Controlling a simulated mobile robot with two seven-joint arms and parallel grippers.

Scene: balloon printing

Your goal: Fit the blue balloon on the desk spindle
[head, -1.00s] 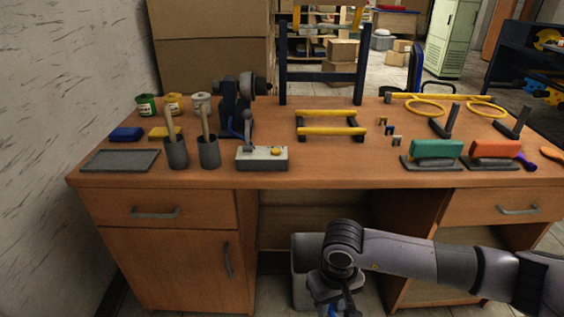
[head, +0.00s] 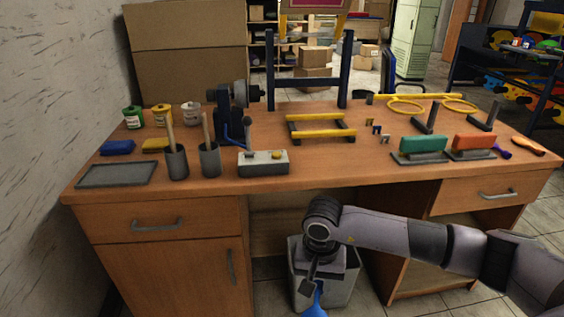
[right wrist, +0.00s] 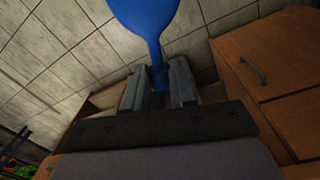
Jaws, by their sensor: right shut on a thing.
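My right gripper (head: 314,284) hangs in front of the desk, below the top's front edge. It is shut on the blue balloon (head: 314,307), which is cut off by the bottom of the head view. In the right wrist view the gripper (right wrist: 161,82) pinches the narrow neck of the balloon (right wrist: 146,18), and the wide body extends beyond the fingertips. A dark blue stand with a grey horizontal cylinder (head: 240,95), which looks like the desk spindle, stands at the back left of the desk (head: 330,177). The balloon is well apart from it. My left gripper is out of view.
A grey control box with a lever (head: 262,163) stands at the desk's front, near two cups with sticks (head: 176,162). A yellow-barred rack (head: 320,127) and green and orange blocks (head: 424,144) lie farther right. A grey bin (head: 346,283) stands under the desk behind my right arm.

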